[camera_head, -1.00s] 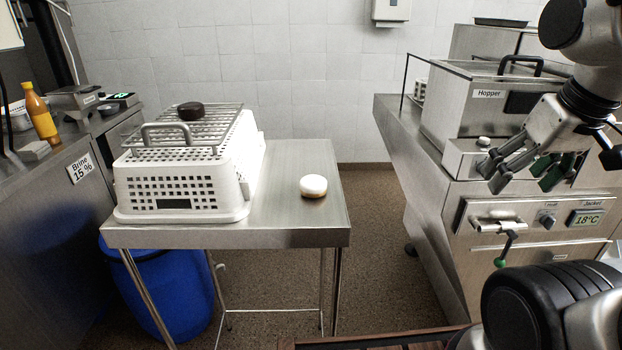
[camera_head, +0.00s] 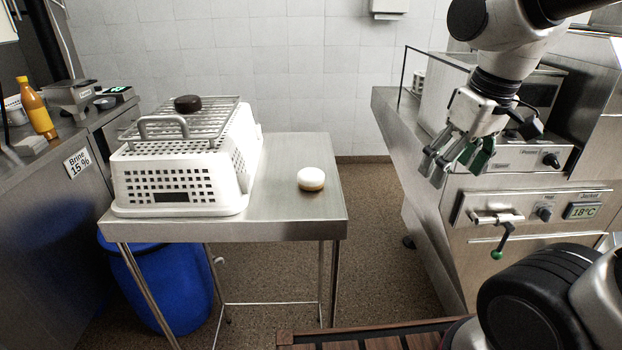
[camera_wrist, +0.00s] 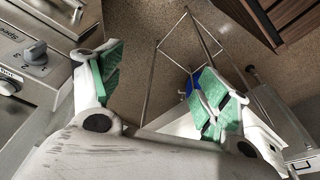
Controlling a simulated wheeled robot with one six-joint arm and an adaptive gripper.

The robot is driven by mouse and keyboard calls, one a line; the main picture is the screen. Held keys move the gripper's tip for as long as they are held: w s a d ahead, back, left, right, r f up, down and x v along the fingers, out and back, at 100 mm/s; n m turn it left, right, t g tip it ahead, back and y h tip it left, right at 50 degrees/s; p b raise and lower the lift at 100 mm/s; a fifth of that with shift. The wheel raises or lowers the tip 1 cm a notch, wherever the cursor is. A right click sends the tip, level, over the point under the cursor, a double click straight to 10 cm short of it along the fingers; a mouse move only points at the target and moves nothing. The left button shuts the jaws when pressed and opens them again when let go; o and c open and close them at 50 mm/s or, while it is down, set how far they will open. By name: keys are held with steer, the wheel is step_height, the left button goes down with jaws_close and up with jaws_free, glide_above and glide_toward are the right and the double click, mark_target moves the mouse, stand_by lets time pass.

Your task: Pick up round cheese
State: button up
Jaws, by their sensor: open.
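The round cheese (camera_head: 311,179) is a small disc, white on top with a yellow-brown lower side. It lies on the bare right part of the steel table (camera_head: 290,215). My gripper (camera_head: 452,165) is open and empty, in the air to the right of the table and higher than its top, well apart from the cheese. In the wrist view my gripper (camera_wrist: 160,85) shows its two green-padded fingers spread, with floor and table legs between and beyond them. I cannot make out the cheese in the wrist view.
A white perforated basket (camera_head: 185,185) stands upside down on the table's left, with a wire rack (camera_head: 200,122) and a dark round piece (camera_head: 187,103) on top. A blue drum (camera_head: 165,285) is below. A steel machine (camera_head: 530,215) stands right.

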mark_target(313, 173)
steer(key=w+a+n, duration=0.2)
steer(key=a+n, duration=0.1)
steer(key=a, duration=0.3)
steer(key=w+a+f+n, duration=0.1)
steer(key=w+a+n, duration=0.2)
steer(key=a, duration=0.4)
steer(key=w+a+f+n+g, duration=0.1)
steer(key=w+a+n, duration=0.1)
steer(key=a+n, duration=0.2)
steer(key=shift+w+a+h, duration=0.15)
steer(key=shift+a+h, duration=0.25)
steer(key=shift+a, duration=0.9)
steer(key=a+n, duration=0.1)
steer(key=w+a+n, duration=0.1)
steer(key=a, duration=0.1)
steer(key=shift+w+a+n, duration=0.1)
steer(key=shift+w+n, duration=0.1)
steer(key=shift+n, duration=0.1)
steer(key=w+r+n, duration=0.1)
steer(key=w+a+r+n, duration=0.1)
steer(key=shift+a+n+t, duration=0.1)
steer(key=shift+n+t, duration=0.2)
steer(key=shift+n, duration=0.5)
steer(key=shift+f, duration=0.3)
steer(key=f, duration=0.5)
steer(key=w+f, duration=0.1)
steer(key=f, duration=0.1)
steer(key=shift+w+d+f, duration=0.1)
steer(key=shift+d+f, duration=0.05)
steer(key=shift+d, duration=0.15)
